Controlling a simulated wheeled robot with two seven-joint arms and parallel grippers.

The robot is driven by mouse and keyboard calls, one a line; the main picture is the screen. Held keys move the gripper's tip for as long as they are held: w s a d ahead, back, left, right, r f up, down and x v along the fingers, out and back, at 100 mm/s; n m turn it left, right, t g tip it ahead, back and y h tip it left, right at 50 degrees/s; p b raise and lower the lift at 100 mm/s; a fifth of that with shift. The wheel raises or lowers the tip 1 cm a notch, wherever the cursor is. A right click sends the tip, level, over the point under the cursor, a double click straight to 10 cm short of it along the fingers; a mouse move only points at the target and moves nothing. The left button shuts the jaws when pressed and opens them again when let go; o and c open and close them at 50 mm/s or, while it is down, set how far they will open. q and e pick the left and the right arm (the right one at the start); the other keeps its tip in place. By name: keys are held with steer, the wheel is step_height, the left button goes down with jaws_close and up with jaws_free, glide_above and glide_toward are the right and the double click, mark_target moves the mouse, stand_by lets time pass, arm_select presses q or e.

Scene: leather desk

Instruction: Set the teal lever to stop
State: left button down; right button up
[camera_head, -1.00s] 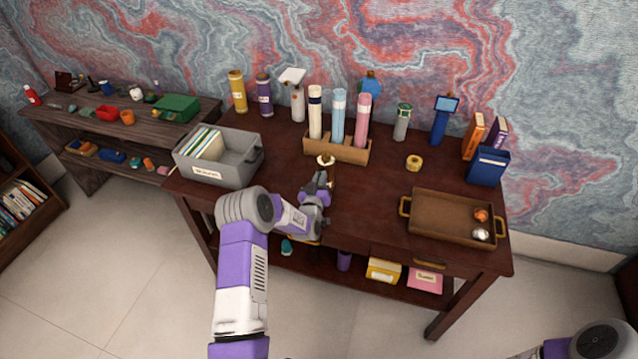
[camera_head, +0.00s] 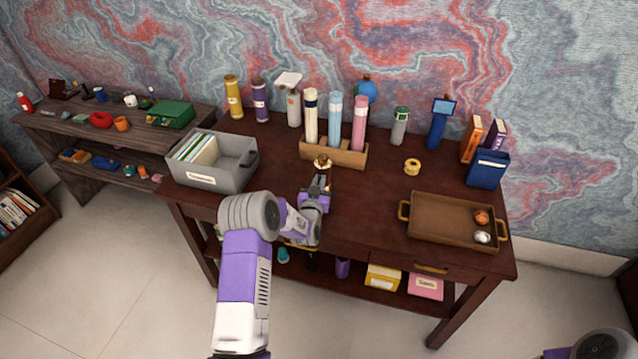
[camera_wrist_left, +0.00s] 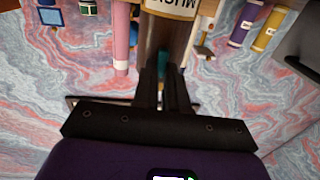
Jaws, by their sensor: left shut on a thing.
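In the left wrist view a small patch of teal (camera_wrist_left: 163,59), all that I see of the teal lever, shows between the fingers of my left gripper (camera_wrist_left: 163,80). The gripper is shut on it, and the fingers hide most of it. In the head view my left gripper (camera_head: 321,183) is over the front middle of the desk (camera_head: 375,205), just in front of a small brass-coloured piece (camera_head: 323,162). I cannot read the lever's setting or see a stop mark. My right gripper is not in view.
A wooden holder (camera_head: 345,154) with upright tubes stands behind my left gripper. A grey bin (camera_head: 238,175) is to the left. A brown tray (camera_head: 445,218) and a yellow tape roll (camera_head: 412,167) are to the right. The desk between gripper and tray is clear.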

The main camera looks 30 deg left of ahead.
arm_select(q)
steer(key=c, duration=1.2)
jaws_free()
steer(key=shift+o, duration=0.2)
steer(key=shift+s, duration=0.1)
steer(key=v, duration=0.7)
steer(key=shift+s, duration=0.2)
